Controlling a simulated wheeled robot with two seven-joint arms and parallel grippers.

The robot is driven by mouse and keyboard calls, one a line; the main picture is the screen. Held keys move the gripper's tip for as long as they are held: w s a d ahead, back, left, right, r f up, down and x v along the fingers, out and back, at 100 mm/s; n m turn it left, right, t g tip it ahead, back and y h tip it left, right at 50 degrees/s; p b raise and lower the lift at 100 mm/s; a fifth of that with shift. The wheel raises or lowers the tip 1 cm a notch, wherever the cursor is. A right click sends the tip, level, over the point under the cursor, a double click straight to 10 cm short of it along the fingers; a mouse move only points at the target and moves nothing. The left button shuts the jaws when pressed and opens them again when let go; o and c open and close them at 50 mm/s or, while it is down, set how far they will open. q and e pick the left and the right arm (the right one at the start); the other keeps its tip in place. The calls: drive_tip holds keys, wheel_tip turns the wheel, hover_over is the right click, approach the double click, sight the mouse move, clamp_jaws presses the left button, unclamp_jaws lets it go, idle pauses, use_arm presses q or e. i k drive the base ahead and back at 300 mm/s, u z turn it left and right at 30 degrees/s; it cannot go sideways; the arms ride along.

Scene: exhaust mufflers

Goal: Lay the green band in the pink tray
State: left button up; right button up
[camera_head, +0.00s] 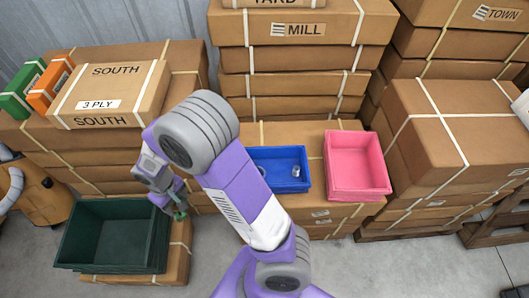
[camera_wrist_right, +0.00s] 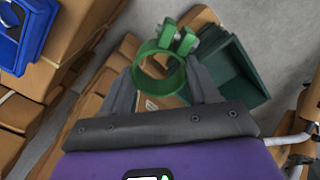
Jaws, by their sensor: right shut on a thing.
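The green band (camera_wrist_right: 139,72) is a round clamp-like ring with a bolted lug. In the right wrist view it sits between the fingertips of my right gripper (camera_wrist_right: 160,84), which is shut on it. In the head view my right gripper (camera_head: 174,204) is at the left, by the upper right edge of the dark green tray. Only a small green bit of the band (camera_head: 181,212) shows there. The pink tray (camera_head: 358,190) stands on boxes right of centre, looks empty and is well to the right of the gripper. My left gripper is not in view.
A blue tray (camera_head: 290,187) holding a small metal piece stands just left of the pink tray. A dark green tray (camera_head: 115,268) stands low at the left. Stacked cartons (camera_head: 290,60) rise behind. An orange (camera_head: 52,82) and a green box lie at the upper left.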

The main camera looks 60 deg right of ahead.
sight(349, 181)
drive_tip(key=u, duration=0.15)
drive_tip(key=k, duration=1.3)
drive_tip(key=z, duration=1.55)
drive_tip(key=i, duration=1)
